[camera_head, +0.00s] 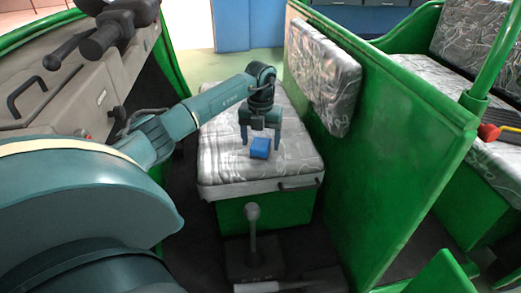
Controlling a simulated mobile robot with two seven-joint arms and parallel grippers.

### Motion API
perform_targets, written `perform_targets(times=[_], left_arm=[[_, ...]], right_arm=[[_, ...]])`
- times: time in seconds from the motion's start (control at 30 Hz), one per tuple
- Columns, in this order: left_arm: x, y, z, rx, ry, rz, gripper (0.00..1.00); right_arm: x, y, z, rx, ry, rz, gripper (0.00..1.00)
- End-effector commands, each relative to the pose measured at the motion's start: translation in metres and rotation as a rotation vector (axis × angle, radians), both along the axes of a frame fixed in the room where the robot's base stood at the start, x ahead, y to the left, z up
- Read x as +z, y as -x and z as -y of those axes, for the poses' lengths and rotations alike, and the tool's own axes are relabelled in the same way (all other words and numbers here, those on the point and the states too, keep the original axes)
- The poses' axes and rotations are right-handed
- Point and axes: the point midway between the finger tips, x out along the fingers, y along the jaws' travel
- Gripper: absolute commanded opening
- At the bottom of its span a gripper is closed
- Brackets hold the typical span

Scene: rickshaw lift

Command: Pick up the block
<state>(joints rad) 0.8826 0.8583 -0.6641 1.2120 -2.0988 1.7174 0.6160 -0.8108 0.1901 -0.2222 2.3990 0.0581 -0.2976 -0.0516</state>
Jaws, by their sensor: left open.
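A small blue block (260,148) lies on the grey patterned front seat (226,170) of the green rickshaw. My left gripper (262,141) points down over the seat with its fingers apart. The block shows low between the two fingers, a little nearer to the camera. I cannot tell whether either finger touches it. My left arm comes in from the left and reaches across to the seat. My right gripper is not in view.
A green partition (385,150) with a padded backrest (323,75) stands right of the seat. The dashboard (75,85) and handlebar are at left. A lever (253,225) rises in front of the seat. A red-and-yellow tool (490,132) lies on the rear seat at right.

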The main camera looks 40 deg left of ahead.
Motion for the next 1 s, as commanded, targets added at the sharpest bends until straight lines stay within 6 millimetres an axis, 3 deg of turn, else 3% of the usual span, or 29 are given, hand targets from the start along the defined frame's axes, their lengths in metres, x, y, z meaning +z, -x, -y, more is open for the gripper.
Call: perform_targets(times=[0.1, 0.33, 0.93, 1.0], left_arm=[[-0.0169, 0.0005, 0.0002, 0.001, 0.000, -0.001, 0.73], [-0.0182, 0.0002, 0.0000, 0.001, 0.000, 0.000, 0.73], [-0.0178, 0.0003, -0.0002, 0.001, 0.000, 0.000, 0.24], [-0.0176, 0.0002, -0.0001, 0.001, 0.000, 0.001, 0.24]], right_arm=[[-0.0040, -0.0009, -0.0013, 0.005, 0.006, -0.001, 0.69], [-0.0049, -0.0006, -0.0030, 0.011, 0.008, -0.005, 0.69], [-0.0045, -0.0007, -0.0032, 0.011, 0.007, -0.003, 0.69], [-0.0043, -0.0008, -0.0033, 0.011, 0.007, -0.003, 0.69]])
